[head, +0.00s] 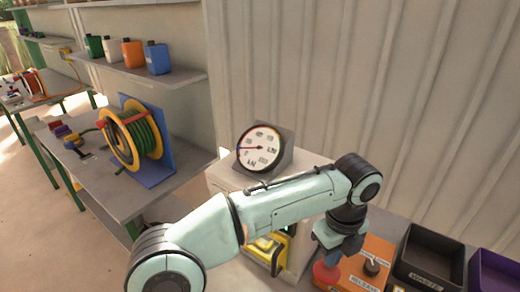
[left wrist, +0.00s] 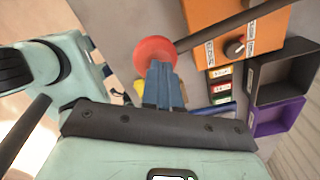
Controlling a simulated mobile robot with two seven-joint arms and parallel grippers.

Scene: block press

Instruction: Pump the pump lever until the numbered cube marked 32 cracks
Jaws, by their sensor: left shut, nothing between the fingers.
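The red knob of the pump lever (head: 325,273) shows at the bottom of the head view, below my left gripper (head: 331,259). In the left wrist view the red knob (left wrist: 153,51) is at the tips of my left gripper's blue fingers (left wrist: 160,72), which are shut with nothing between them. They overlap the knob's edge; I cannot tell whether they touch. A dark rod (left wrist: 228,28) runs from the knob to the upper right. The yellow press (head: 268,250) is partly hidden behind my left arm. The cube marked 32 is not visible. My right gripper is out of view.
A round gauge (head: 262,148) stands on the white cabinet. An orange box (head: 380,252) labelled RELEASE has a dark dial (head: 371,267). A black WASTE bin (head: 405,262) and a purple bin (head: 485,258) stand at the right. A hose reel (head: 135,140) stands on the left bench.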

